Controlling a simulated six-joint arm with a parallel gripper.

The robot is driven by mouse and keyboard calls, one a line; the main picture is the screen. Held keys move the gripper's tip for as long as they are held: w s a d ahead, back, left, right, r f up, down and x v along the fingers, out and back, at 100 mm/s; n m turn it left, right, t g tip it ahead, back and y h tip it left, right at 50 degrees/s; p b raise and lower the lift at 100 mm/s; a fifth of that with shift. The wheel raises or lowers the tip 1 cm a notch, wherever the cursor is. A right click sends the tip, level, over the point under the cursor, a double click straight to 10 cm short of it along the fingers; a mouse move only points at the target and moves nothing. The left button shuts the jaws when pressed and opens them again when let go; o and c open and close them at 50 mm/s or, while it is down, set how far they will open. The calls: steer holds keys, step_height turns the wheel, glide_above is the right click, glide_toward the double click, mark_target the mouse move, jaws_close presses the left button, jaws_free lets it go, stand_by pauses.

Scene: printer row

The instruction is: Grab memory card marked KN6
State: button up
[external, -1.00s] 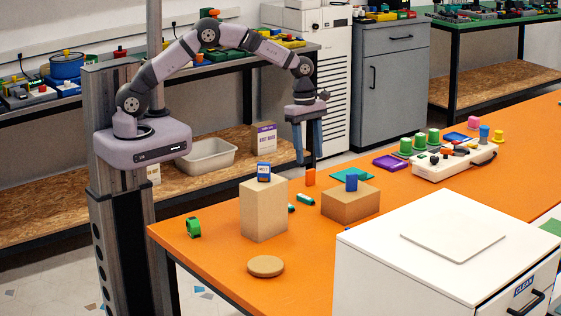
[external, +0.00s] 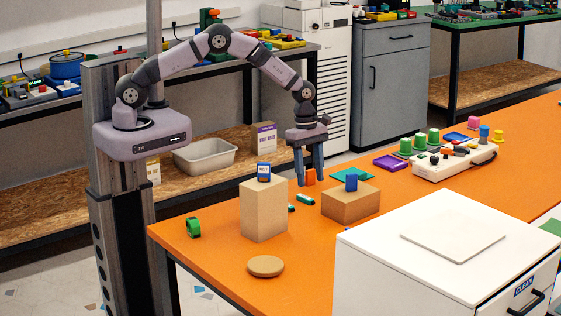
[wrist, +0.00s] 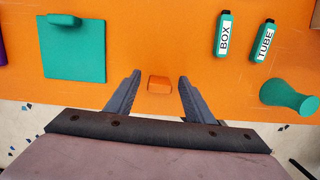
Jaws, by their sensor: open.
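I cannot read a KN6 marking in either view. A small upright orange block (external: 310,176) stands on the orange table near its far edge. It also shows in the wrist view (wrist: 159,83), between my fingertips, with no lettering visible. My gripper (external: 311,183) points down around it, open, with a gap on each side in the wrist view (wrist: 160,76). A blue piece with a white label (external: 264,171) stands on the tall cardboard box; its lettering is too small to read.
Two green sticks, marked BOX (wrist: 224,35) and TUBE (wrist: 264,42), lie nearby. A teal mat (wrist: 72,55) lies on the other side. The tall box (external: 263,212) and a low box (external: 350,204) with a blue piece on top stand near my gripper.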

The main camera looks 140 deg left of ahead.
steer(key=shift+c, duration=0.5)
steer(key=c, duration=1)
step_height(320, 180, up, 10)
steer(key=b, duration=0.2)
steer(key=shift+b, duration=0.3)
